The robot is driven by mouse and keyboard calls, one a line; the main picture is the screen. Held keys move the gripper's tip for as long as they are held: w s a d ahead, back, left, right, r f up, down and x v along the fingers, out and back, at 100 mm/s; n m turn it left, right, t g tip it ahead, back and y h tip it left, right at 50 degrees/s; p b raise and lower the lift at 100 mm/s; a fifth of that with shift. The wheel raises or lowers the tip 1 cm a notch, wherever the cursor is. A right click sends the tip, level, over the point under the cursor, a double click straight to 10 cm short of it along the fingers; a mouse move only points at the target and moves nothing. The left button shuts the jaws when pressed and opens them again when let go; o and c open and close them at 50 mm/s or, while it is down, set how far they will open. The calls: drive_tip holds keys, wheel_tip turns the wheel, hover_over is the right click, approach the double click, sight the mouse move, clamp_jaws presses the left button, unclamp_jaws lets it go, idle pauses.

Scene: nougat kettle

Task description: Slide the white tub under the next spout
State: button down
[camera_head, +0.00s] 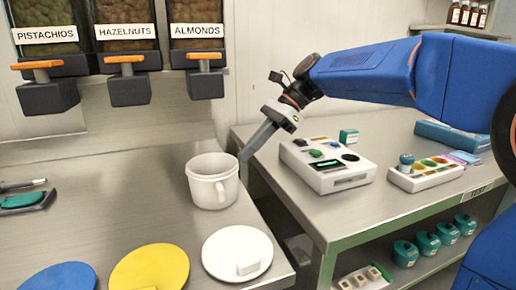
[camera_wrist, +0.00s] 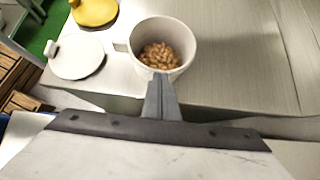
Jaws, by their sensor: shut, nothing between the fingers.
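The white tub (camera_head: 211,186) stands upright on the metal counter, in front of and below the almonds spout (camera_head: 205,78). In the wrist view the tub (camera_wrist: 178,32) is open at the top and holds brown nuts. The hazelnuts spout (camera_head: 128,82) and the pistachios spout (camera_head: 47,90) are to the left of the almonds spout. My gripper (camera_head: 244,156) is shut and empty, pointing down at the tub's right side. In the wrist view its fingertips (camera_wrist: 160,80) are right by the tub's wall; I cannot tell if they touch.
White (camera_head: 238,252), yellow (camera_head: 150,268) and blue (camera_head: 60,277) round lids lie at the counter's front. A green scale-like tool (camera_head: 27,201) lies at the left. A green-framed table (camera_head: 345,215) with a control box (camera_head: 328,165) stands right.

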sight(218, 155)
drive_tip(key=shift+a, duration=0.2)
drive_tip(key=a, duration=0.2)
drive_tip(key=s+a, duration=0.1)
drive_tip(key=a, duration=0.2)
drive_tip(key=s+a, duration=0.1)
drive_tip(key=a, duration=0.1)
drive_tip(key=shift+s+a, duration=0.1)
drive_tip(key=shift+a, duration=0.1)
idle(0.4)
